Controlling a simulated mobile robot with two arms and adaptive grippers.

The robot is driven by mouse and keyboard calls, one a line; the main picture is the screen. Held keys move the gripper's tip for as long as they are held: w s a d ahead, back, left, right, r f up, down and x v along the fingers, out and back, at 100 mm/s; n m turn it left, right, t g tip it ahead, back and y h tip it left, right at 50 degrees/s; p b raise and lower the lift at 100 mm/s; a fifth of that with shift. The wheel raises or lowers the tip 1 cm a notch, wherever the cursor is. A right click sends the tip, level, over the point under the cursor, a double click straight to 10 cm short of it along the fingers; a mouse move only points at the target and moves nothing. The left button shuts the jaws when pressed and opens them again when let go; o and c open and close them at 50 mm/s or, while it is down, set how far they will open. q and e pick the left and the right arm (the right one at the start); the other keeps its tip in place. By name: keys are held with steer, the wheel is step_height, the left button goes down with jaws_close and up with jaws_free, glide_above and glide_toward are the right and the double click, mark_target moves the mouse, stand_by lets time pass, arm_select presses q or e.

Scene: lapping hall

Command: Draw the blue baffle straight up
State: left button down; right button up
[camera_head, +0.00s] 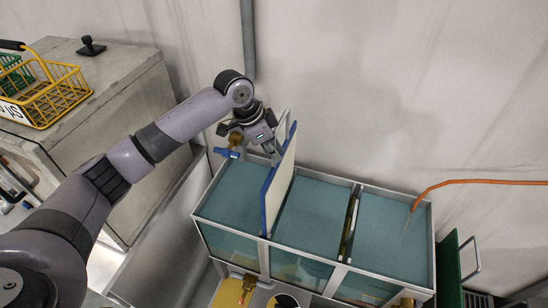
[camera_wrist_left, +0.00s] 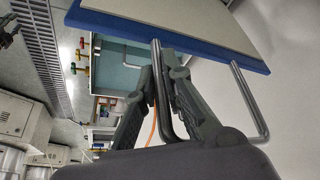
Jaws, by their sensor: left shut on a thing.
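The blue baffle (camera_head: 283,178) is an upright panel with a pale face, a blue edge and a metal bar handle. It stands well above the rim at the divider between the left and middle compartments of the tank (camera_head: 318,179); its lower edge is hard to make out. My left gripper (camera_head: 274,154) is at its upper part. In the left wrist view the gripper (camera_wrist_left: 160,75) is shut on the handle (camera_wrist_left: 165,100), with the baffle (camera_wrist_left: 200,28) beyond the fingertips. My right gripper is not in view.
The tank's compartments hold teal liquid. An orange hose (camera_head: 470,182) reaches the right compartment. A green panel (camera_head: 448,268) stands outside, right. A yellow basket (camera_head: 45,98) sits on a cabinet, left. A grey pipe (camera_head: 248,40) runs down the wall.

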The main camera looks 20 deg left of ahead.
arm_select(q)
steer(key=shift+w+r, duration=0.1)
steer(key=shift+r, duration=3.05)
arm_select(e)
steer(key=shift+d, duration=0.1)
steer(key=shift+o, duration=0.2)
